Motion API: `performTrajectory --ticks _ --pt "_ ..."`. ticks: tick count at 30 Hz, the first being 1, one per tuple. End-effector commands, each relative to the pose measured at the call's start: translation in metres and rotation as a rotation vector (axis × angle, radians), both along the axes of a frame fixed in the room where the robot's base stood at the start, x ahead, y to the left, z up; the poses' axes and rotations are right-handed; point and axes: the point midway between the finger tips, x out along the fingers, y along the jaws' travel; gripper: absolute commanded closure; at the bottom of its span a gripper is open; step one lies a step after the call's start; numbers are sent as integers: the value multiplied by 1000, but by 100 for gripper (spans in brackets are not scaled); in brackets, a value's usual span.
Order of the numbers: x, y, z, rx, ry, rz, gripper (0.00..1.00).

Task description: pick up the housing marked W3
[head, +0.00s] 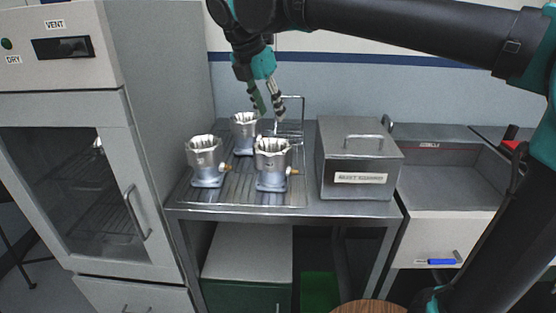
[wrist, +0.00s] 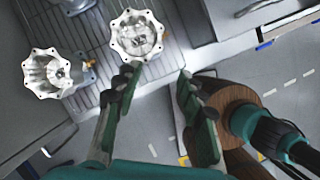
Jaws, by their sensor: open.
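Three silver flanged cup-shaped housings stand upright on the ribbed tray: a front left housing (head: 205,160), a front right housing (head: 272,165) and a back housing (head: 244,133). In the wrist view the front right housing (wrist: 137,36) lies just beyond my fingers, the front left housing (wrist: 52,72) is at left, and the back housing (wrist: 75,4) is cut off at the top. I cannot read a W3 mark on any of them. My gripper (head: 269,110) is open and empty, seen above the housings; its fingers also show in the wrist view (wrist: 156,78).
The ribbed tray (head: 238,186) has a wire rack (head: 291,118) at its back. A grey lidded box (head: 348,160) with a handle stands close to its right. A drying cabinet (head: 165,90) bounds the left.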

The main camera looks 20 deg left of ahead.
Motion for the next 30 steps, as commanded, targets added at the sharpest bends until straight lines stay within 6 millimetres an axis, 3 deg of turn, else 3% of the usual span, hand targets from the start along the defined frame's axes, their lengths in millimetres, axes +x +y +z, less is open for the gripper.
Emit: performTrajectory --ticks 5,19,30 --pt "5 -1 -13 -3 0 3 60" --pt "37 -14 -95 -1 -1 3 60" --pt "49 -18 -123 -2 0 1 60"
